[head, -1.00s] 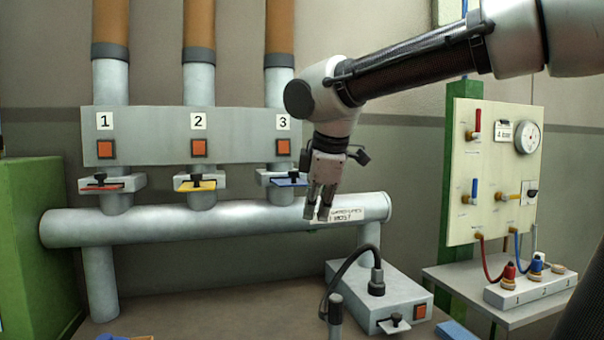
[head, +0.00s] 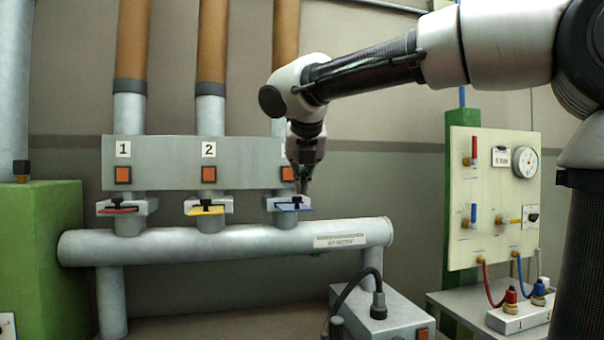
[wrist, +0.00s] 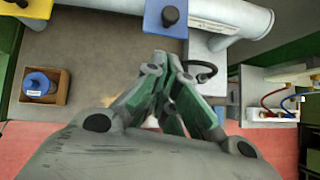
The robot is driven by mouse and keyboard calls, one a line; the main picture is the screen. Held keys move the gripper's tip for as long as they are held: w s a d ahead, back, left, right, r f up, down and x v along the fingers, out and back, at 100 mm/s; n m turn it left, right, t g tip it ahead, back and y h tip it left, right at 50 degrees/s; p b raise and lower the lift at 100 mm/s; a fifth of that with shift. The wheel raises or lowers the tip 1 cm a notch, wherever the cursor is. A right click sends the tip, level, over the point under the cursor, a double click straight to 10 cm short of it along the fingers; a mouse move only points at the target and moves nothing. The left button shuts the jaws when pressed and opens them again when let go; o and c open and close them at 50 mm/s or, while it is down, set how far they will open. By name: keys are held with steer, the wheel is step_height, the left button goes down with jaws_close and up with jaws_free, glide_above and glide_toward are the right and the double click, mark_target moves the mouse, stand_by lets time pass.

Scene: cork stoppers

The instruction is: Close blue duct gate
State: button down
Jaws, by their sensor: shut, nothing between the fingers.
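The blue duct gate (head: 293,209) is a flat blue plate with a black knob, sticking out of the grey housing on pipe 3. In the wrist view the blue plate (wrist: 152,27) is at the top edge, with its knob upright on it. My gripper (head: 302,190) is shut and empty, pointing down close by the knob in the head view. In the wrist view my fingertips (wrist: 168,60) are below the plate in the picture, apart from the knob. My gripper hides part of the number 3 label and the panel there.
The yellow gate (head: 205,210) and red gate (head: 118,210) are to the left. A grey panel (head: 160,160) with orange switches is above the gates, and a thick horizontal pipe (head: 180,245) below. A gauge board (head: 490,190) stands right. The floor in front looks open.

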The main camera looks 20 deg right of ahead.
steer(key=w+f, duration=0.1)
steer(key=w, duration=0.1)
steer(key=w+f, duration=0.2)
steer(key=w, duration=0.1)
steer(key=w+d+f, duration=0.1)
steer(key=w, duration=0.1)
steer(key=shift+w+d+f, duration=0.1)
steer(key=shift+w+f, duration=0.1)
steer(key=shift+f, duration=0.15)
steer(key=shift+w, duration=0.1)
glide_toward(291, 205)
steer(key=x, duration=0.4)
steer(key=shift+f, duration=0.35)
